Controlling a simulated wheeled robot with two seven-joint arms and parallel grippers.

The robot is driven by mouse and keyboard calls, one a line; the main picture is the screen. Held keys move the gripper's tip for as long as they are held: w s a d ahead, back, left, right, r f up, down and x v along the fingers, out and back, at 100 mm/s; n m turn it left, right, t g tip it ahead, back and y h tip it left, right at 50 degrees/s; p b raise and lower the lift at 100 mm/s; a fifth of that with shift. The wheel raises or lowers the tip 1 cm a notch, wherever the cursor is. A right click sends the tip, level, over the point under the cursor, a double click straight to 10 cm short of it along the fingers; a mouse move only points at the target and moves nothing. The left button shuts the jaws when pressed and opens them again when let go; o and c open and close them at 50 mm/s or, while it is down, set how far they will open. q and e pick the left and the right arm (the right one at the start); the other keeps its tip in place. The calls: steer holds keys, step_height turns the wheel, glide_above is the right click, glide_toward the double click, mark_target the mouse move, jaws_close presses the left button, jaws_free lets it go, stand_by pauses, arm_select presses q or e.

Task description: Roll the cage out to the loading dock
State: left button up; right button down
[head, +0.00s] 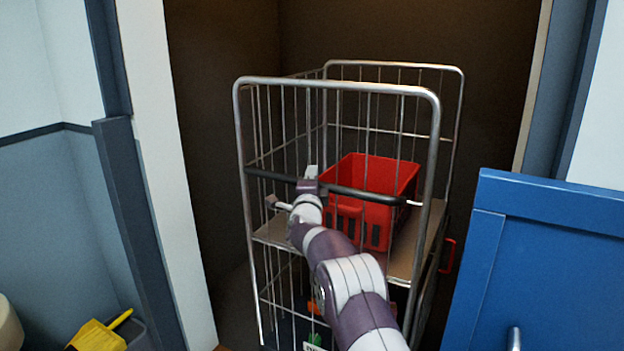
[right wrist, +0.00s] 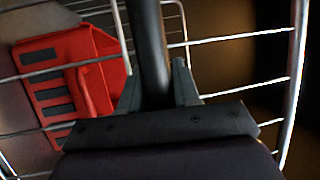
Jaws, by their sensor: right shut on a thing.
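The cage (head: 437,130) is a tall wire roll cage with silver tube frames, standing in a dark doorway in the head view. A black handle bar (head: 362,194) crosses its near side. My right gripper (head: 308,184) is at the left part of this bar. In the right wrist view the bar (right wrist: 150,45) runs between the two fingers of my right gripper (right wrist: 158,88), which is shut on it. The cage's lower part is partly hidden behind my right arm. My left gripper is not in view.
A red crate (head: 372,175) sits on the cage's shelf (head: 402,262). The doorway has a pale frame (head: 165,150) on the left. A blue panel (head: 550,260) stands close at the right. A yellow object (head: 97,336) is at lower left.

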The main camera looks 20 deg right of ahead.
stand_by(0.4)
steer(key=c, duration=0.9)
jaws_free()
steer(key=shift+s, duration=0.1)
steer(key=shift+s+a+f, duration=0.15)
steer(key=shift+s+a, duration=0.05)
steer(key=shift+s, duration=0.15)
steer(key=v, duration=1.2)
steer(key=shift+b, duration=0.4)
